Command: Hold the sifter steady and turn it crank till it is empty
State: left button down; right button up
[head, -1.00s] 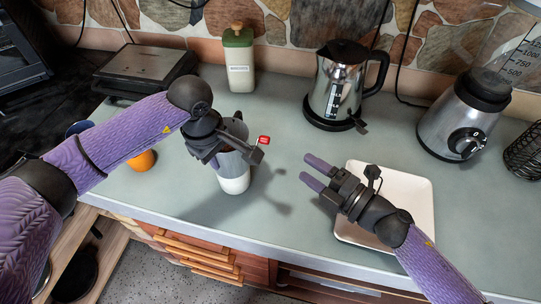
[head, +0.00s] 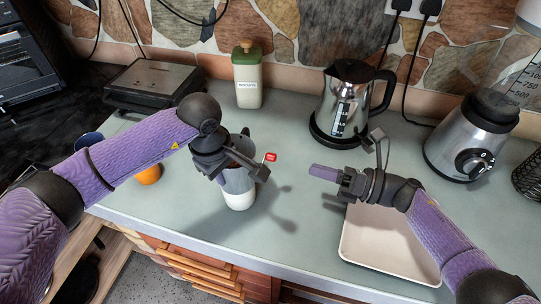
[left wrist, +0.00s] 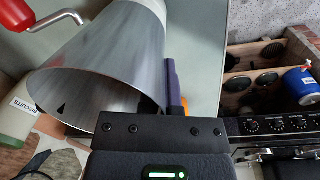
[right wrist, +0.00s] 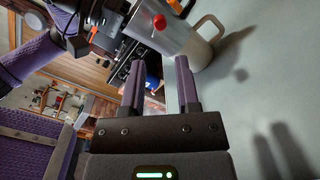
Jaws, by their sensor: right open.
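The sifter (head: 238,182) is a grey metal cylinder with a white lower part, left of the middle of the counter. Its red crank knob (head: 271,157) sticks out to the right. My left gripper (head: 240,164) is at its upper side and appears shut on it; the contact is hidden. In the left wrist view the sifter (left wrist: 100,65) fills the upper left, with the red knob (left wrist: 14,14) beside it. My right gripper (head: 328,174) is open and empty, right of the knob and apart from it. The right wrist view shows the sifter's handle (right wrist: 217,27). The sifter's contents are hidden.
A pale square tray (head: 385,250) lies under my right arm. A kettle (head: 345,105) and a blender (head: 468,140) stand behind to the right. A biscuits jar (head: 248,75) and a grill (head: 152,85) stand at the back. An orange (head: 148,174) lies left of the sifter.

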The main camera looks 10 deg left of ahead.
aim_at(272, 155)
jog(key=x, duration=1)
jog(key=shift+a, duration=0.25)
grip_shut()
